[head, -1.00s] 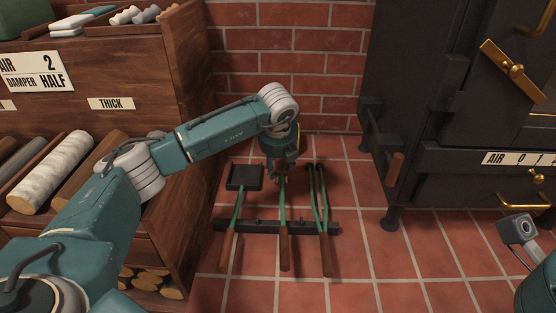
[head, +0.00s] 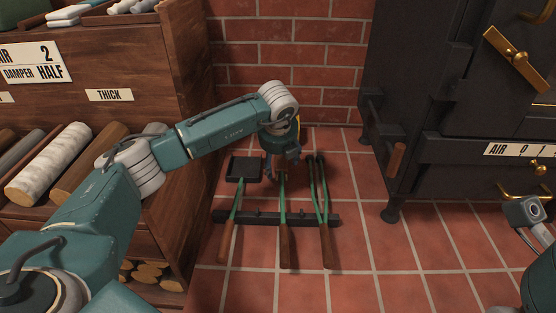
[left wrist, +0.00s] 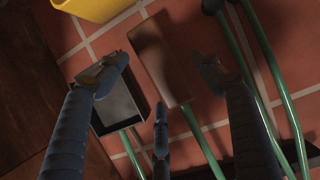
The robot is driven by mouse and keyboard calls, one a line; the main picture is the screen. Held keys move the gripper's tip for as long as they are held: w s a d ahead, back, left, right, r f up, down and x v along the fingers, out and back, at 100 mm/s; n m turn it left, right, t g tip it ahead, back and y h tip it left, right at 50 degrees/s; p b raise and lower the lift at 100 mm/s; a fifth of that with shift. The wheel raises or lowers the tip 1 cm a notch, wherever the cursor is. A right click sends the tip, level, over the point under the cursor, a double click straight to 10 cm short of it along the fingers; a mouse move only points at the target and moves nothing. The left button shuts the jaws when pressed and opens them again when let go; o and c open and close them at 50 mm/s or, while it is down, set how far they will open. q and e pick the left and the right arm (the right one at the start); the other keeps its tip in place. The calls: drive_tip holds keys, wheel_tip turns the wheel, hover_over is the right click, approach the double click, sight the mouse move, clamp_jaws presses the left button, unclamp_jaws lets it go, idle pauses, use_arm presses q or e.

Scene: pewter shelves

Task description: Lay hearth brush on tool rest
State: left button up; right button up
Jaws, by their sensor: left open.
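The hearth brush lies on the tiled floor between two other tools, its brown handle (head: 286,246) towards me and its green shaft crossing the dark tool rest (head: 264,221). Its brown head (left wrist: 160,62) shows in the left wrist view. My left gripper (head: 281,174) is over the far end of the brush. In the left wrist view its fingers are spread apart on either side of the brush head, and nothing is gripped. In the head view the gripper hides the brush head. Part of my right arm shows at the right edge, without its fingers.
A shovel (head: 244,169) lies left of the brush and tongs (head: 319,185) right of it, both across the rest. A yellow object (left wrist: 98,6) is at the top of the left wrist view. A wooden shelf stands left, a black stove (head: 455,175) right. Front floor is clear.

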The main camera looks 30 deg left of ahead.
use_arm(q)
drive_tip(key=shift+r, duration=0.1)
drive_tip(key=v, duration=1.2)
